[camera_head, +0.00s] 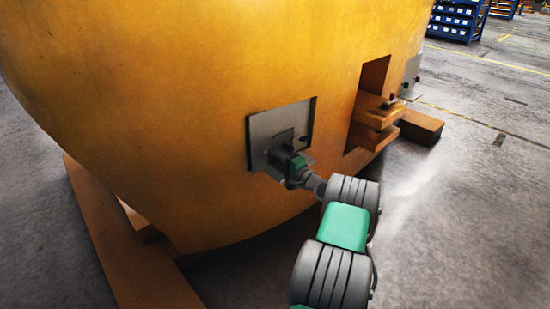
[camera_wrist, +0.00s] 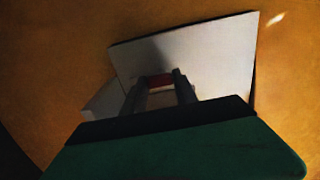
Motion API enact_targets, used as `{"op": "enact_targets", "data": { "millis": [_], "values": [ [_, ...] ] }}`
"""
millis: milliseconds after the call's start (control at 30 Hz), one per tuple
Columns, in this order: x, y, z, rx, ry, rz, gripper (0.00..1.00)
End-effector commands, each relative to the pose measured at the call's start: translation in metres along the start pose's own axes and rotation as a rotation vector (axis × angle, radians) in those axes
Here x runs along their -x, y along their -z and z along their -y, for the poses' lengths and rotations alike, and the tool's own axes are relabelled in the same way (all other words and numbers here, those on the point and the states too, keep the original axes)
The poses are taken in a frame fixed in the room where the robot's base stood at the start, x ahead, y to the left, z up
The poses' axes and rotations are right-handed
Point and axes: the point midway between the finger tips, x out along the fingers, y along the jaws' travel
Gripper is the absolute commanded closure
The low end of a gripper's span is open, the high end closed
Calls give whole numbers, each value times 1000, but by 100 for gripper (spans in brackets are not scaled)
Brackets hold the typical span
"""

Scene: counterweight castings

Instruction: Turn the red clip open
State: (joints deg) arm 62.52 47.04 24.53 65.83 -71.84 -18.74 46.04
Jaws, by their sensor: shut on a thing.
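The red clip (camera_wrist: 160,80) shows in the wrist view as a small red piece between my fingertips, in front of a pale metal plate (camera_wrist: 215,55). My gripper (camera_wrist: 160,86) is shut on the clip, one dark finger on each side. In the head view, my gripper (camera_head: 286,155) is at the grey metal plate (camera_head: 266,123) on the side of the large yellow casting (camera_head: 180,90). The clip at my gripper is hidden there by the gripper and wrist. The clip's exact angle cannot be told.
A recess right of the plate holds orange blocks (camera_head: 372,118). A second grey plate (camera_head: 411,80) with a small red piece (camera_head: 391,97) stands beyond it. An orange beam (camera_head: 115,240) lies under the casting.

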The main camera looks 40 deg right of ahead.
Motion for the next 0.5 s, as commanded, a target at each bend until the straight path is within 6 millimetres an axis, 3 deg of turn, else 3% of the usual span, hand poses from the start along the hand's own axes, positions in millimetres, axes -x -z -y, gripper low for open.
{"op": "enact_targets", "data": {
  "millis": [400, 433, 500],
  "values": [
    [0, 0, 0, -10, 0, 0, 100],
    [0, 0, 0, -10, 0, 0, 65],
    [0, 0, 0, -10, 0, 0, 59]
  ]
}}
